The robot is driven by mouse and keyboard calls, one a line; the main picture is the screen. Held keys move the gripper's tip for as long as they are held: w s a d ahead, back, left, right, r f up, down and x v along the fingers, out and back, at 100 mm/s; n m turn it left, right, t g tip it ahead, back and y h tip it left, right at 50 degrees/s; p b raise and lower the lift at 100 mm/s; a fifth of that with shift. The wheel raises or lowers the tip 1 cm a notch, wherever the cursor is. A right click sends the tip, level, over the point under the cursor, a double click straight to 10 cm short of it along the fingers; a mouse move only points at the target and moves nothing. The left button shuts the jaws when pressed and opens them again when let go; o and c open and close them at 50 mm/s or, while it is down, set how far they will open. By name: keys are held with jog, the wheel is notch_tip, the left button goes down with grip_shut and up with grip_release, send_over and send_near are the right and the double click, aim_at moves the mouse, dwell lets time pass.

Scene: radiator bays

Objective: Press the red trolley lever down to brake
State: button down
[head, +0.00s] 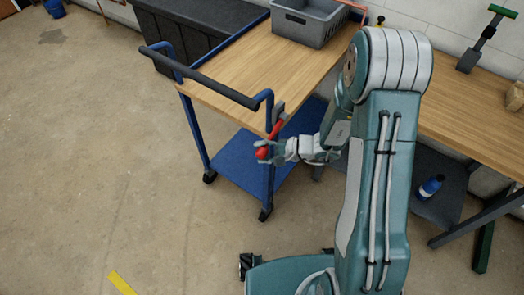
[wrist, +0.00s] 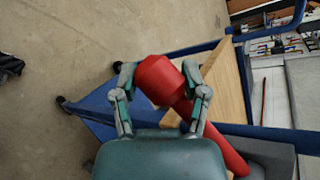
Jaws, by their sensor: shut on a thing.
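The red trolley lever (head: 275,131) is on the near right post of the blue trolley (head: 242,172), below the wooden top. In the head view it slants, with its knob end low and to the left. My gripper (head: 272,152) is at that end. In the wrist view my gripper (wrist: 156,82) has one finger on each side of the lever's thick red end (wrist: 163,78). The lever's shaft runs down to the right, toward a dark grey mount. The fingers hide part of the lever in the head view.
A grey bin (head: 312,22) stands on the trolley's top. A black handle bar (head: 200,78) spans its near end. A wooden workbench (head: 462,110) is to the right, with a blue bottle (head: 430,187) beneath.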

jog(key=shift+c, duration=1.1)
grip_release()
jog(key=shift+f, duration=0.2)
jog(key=shift+o, duration=0.6)
jog(key=v, duration=1.1)
jog(key=shift+d+r, duration=0.2)
jog(key=shift+d, duration=0.2)
jog(key=s+d+r+n+t+h, duration=0.1)
jog(key=s+r+n+h, duration=0.3)
jog(key=r, duration=0.7)
jog(key=s+d+r+n+t+h, duration=0.1)
jog(key=s+r+n+h, duration=0.4)
jog(key=s+r+h, duration=0.3)
jog(key=s+r, duration=0.2)
jog(key=s, duration=0.2)
jog(key=shift+d+r+h, duration=0.2)
jog(key=shift+r+h, duration=0.1)
jog(key=shift+r, duration=0.1)
